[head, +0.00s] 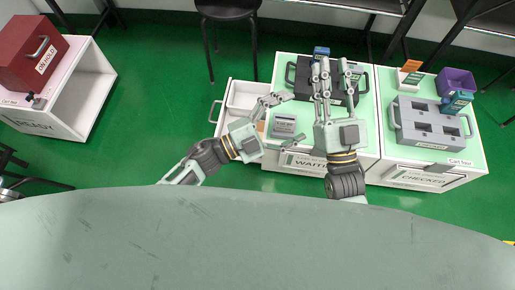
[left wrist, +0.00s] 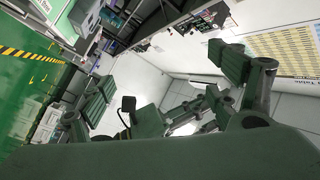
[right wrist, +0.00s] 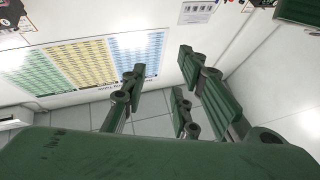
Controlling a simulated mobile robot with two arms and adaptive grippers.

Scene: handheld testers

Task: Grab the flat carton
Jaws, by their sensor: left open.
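I cannot clearly pick out a flat carton in any view. A small tan patch (head: 261,125) shows beside my left gripper in the head view, mostly hidden, and I cannot tell what it is. My left gripper (head: 284,118) is open, its fingers spread on either side of a grey handheld tester (head: 285,129) on the green-topped cabinet; I cannot tell whether they touch it. My right gripper (head: 333,64) is open, its fingers pointing away over a dark tray (head: 303,80), which they partly hide. Both wrist views show spread fingers with nothing between them.
An open white drawer (head: 232,110) sticks out left of the cabinet. A grey slotted tray (head: 429,121), a purple bin (head: 456,82) and a small orange-and-white item (head: 411,73) stand on the right cabinet. A red box (head: 30,52) sits far left. Green floor is clear between.

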